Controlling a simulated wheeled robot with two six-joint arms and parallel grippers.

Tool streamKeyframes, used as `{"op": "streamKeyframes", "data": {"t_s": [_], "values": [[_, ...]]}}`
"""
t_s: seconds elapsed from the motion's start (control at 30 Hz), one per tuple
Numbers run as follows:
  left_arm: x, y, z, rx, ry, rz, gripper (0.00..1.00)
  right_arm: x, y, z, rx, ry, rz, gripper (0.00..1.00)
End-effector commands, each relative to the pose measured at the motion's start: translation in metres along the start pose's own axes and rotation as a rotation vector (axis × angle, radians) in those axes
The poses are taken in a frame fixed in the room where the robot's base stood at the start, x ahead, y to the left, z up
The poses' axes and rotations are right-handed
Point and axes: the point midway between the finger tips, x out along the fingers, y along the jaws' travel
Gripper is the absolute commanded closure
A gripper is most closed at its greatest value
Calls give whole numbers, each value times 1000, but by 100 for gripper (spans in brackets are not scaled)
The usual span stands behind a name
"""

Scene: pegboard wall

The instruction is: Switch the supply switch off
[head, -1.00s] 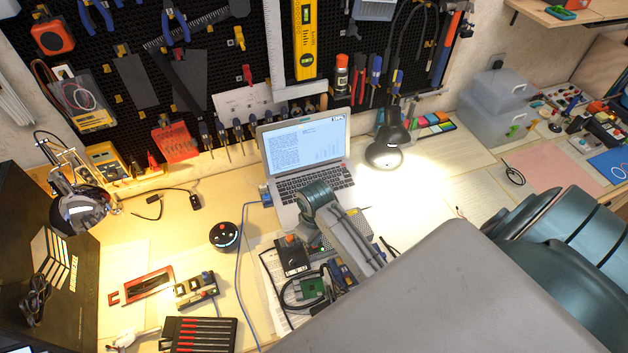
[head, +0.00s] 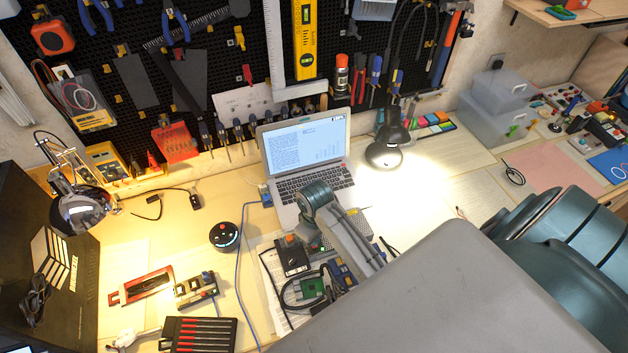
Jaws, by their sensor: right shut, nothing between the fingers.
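A small black box with an orange part on top (head: 292,256) lies on the bench in front of the laptop. It looks like the supply switch, but its on or off position is too small to read. My right gripper (head: 306,236) is at the box's upper right edge, pointing down, shut and empty. I cannot tell whether its tips touch the box, and the gripper hides part of that side. My left gripper is not in view.
An open laptop (head: 304,145) stands behind my right gripper. A green circuit board (head: 312,288) and black cables lie in front of it. A round black puck (head: 224,236) and a blue cable lie to the left. A lit lamp (head: 385,154) stands at the right.

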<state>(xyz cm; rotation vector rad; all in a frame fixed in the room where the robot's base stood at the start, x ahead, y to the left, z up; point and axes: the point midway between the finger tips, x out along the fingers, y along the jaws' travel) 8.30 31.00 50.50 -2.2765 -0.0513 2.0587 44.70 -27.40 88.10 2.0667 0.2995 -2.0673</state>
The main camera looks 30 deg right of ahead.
Motion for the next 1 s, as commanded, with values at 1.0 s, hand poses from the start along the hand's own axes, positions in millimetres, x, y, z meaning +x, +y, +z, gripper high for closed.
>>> {"op": "streamKeyframes", "data": {"t_s": [1.0], "values": [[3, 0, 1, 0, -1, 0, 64, 9, 0, 0, 0, -1, 0, 100]]}}
